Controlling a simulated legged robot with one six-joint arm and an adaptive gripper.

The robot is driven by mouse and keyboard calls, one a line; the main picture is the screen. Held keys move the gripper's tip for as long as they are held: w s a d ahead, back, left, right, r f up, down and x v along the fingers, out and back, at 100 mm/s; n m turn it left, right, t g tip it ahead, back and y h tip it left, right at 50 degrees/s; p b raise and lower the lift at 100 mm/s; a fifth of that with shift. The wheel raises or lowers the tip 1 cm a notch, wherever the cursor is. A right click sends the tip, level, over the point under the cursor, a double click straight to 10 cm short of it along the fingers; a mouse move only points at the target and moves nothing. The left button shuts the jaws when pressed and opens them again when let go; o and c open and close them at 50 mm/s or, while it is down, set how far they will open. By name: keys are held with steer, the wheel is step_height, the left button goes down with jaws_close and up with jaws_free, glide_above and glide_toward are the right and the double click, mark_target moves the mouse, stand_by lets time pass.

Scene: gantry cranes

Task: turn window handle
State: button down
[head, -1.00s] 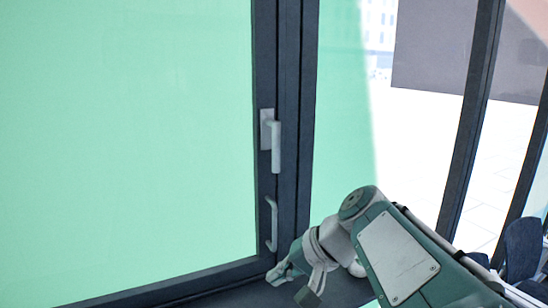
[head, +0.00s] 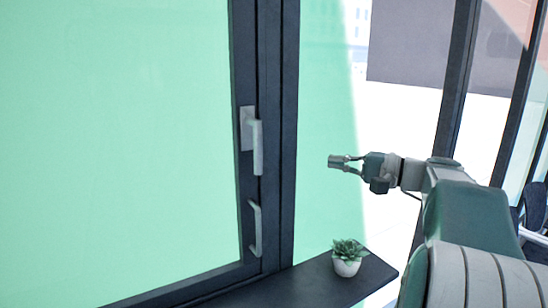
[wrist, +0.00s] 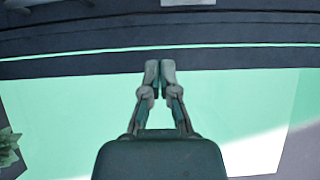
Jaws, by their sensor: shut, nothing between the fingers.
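The light grey window handle (head: 256,147) hangs pointing down from its plate on the dark window frame in the head view. Its edge, a pale grey piece (wrist: 187,3), shows at the top of the wrist view. My gripper (head: 338,161) points left, to the right of the handle at about its height, with a clear gap between them in the picture. In the wrist view my gripper (wrist: 160,72) has its fingertips together, empty, before the dark frame. Nothing touches the handle.
A curved pull handle (head: 255,228) sits below the window handle on the frame. A potted plant (head: 346,262) stands on the dark sill (head: 290,290) below my gripper. Green glass (head: 120,140) fills the left; dark posts stand at right.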

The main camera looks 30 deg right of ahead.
steer(key=s+a+x, duration=0.1)
steer(key=a+x, duration=0.1)
steer(key=x, duration=1.1)
steer(key=shift+s, duration=0.35)
